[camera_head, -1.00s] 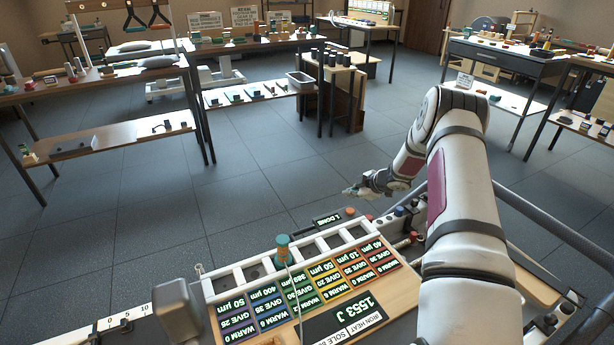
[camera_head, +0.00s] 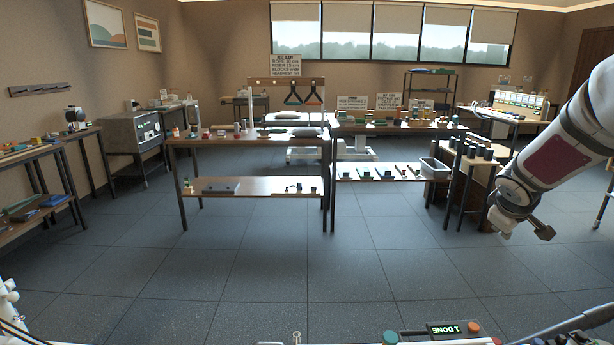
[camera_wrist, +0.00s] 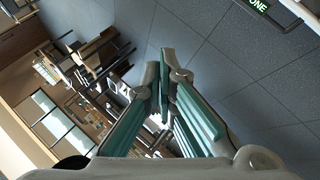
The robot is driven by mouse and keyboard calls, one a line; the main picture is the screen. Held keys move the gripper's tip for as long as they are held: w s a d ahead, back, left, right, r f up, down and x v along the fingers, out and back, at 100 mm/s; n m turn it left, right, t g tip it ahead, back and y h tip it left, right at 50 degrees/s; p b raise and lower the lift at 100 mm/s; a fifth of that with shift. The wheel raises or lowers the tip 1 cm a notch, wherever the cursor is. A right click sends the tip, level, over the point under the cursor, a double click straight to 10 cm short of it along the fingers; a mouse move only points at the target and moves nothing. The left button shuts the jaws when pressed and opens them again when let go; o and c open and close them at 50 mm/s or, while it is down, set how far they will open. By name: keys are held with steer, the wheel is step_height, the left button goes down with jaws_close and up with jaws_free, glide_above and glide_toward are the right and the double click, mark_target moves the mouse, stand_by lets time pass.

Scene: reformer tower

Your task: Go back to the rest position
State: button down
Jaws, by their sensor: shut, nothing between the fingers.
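My arm reaches in from the right edge of the head view, with my gripper (camera_head: 543,231) at its lower end, over open floor. In the wrist view my gripper (camera_wrist: 164,100) shows its two teal-lined fingers with the tips close together and nothing between them. It touches nothing. The small "1 DONE" display (camera_head: 454,328) shows at the bottom of the head view, and part of it also shows at the top right of the wrist view (camera_wrist: 258,4).
A grey bin (camera_head: 434,169) and a stand with dark cylinders (camera_head: 474,150) are near my arm. Tables line the left. The floor (camera_head: 270,270) between is clear.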

steer(key=s+a+r+m+g, duration=0.15)
steer(key=s+a+r, duration=0.3)
steer(key=s, duration=0.45)
steer(key=s+a+r+m+g, duration=0.1)
steer(key=s+a+r+m, duration=0.15)
steer(key=s+a, duration=0.5)
steer(key=s+a+f+g+y, duration=0.15)
steer(key=s+a, duration=0.35)
steer(key=s, duration=0.5)
steer(key=s+a+f+m+g+y, duration=0.1)
steer(key=s+a+y, duration=0.1)
steer(key=s+a, duration=0.5)
steer(key=s+a+f+g+y, duration=0.1)
steer(key=s+a+y, duration=0.15)
steer(key=s, duration=0.95)
step_height(320, 180, up, 23)
steer(key=t+p, duration=0.3)
steer(key=p, duration=1.7)
steer(key=shift+w+f+h+p, duration=0.2)
steer(key=shift+w+h+p, duration=0.2)
steer(key=shift+w, duration=0.05)
